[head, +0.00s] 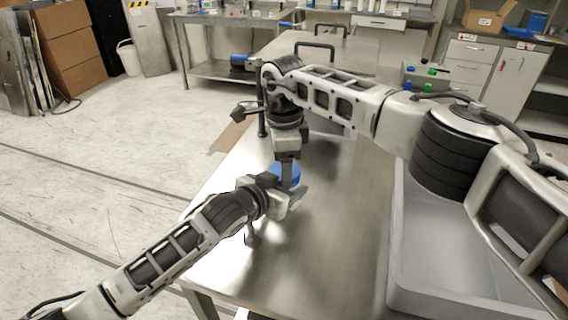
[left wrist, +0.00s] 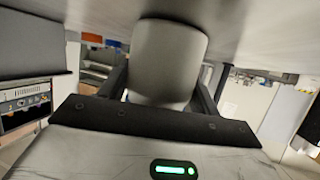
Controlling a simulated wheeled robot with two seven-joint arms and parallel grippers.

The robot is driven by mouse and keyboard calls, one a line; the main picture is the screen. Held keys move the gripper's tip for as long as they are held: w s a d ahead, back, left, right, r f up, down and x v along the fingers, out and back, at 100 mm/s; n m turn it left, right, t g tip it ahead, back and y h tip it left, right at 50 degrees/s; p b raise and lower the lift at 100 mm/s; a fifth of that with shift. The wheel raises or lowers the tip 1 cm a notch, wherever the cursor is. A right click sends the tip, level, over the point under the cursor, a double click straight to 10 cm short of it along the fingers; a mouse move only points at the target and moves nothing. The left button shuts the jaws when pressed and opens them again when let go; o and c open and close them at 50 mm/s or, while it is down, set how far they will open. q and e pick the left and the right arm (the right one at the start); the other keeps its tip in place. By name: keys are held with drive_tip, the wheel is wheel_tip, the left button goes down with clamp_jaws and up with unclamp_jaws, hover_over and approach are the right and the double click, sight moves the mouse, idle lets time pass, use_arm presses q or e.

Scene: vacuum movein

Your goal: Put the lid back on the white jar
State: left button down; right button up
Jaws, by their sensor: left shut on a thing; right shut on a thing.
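The white jar (left wrist: 170,55) fills the middle of the left wrist view, between the dark fingers of my left gripper (left wrist: 165,95). In the head view my left gripper (head: 288,193) is low over the metal table and hides most of the jar. The blue lid (head: 291,172) shows just above it. My right gripper (head: 287,176) points down from above and is shut on the lid, with its fingers covering part of it. The lid is over the jar, but whether it touches or sits on the rim is hidden.
The metal table (head: 333,225) is bare to the right of the grippers. A grey sink basin (head: 430,255) lies further right, under my right arm. Small bottles with green caps (head: 428,75) stand behind that arm. Cardboard boxes (head: 75,50) are at the back left.

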drive_tip(key=o, duration=1.1)
drive_tip(key=shift+r, duration=0.15)
wheel_tip(320, 180, up, 4)
drive_tip(key=shift+a+r, duration=0.1)
drive_tip(key=shift+r, duration=0.05)
drive_tip(key=shift+c, duration=0.3)
wheel_tip(320, 180, up, 3)
drive_tip(key=n, duration=0.4)
drive_tip(key=shift+r, duration=0.2)
drive_tip(key=shift+f, duration=0.1)
